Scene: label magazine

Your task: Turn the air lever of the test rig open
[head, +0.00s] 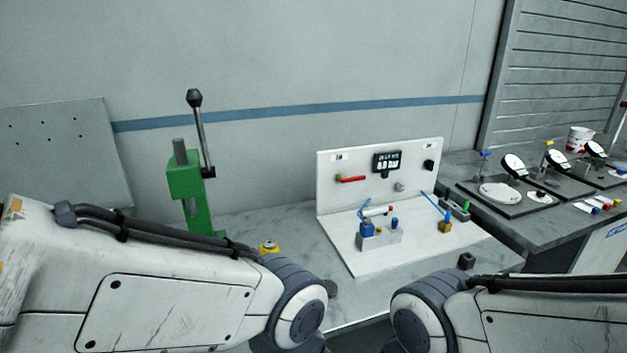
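The test rig (333,204) is a white upright panel on a white base plate, standing on the grey bench right of centre. A red lever (351,179) lies about level on the left part of the panel, with a brass-coloured end at its left. I take it to be the air lever. A small dark display (386,162) sits to its right, its text hard to read. My two arms enter at the bottom left and bottom right, and only upper links show. Neither gripper is in view, and nothing of mine touches the lever.
On the base plate stands a grey block (381,238) with blue parts and a red-and-white piece above it. A brass block (445,227) with a blue tube is to the right. A green press (186,181) stands left. Dial gauges (515,167) stand on the right bench.

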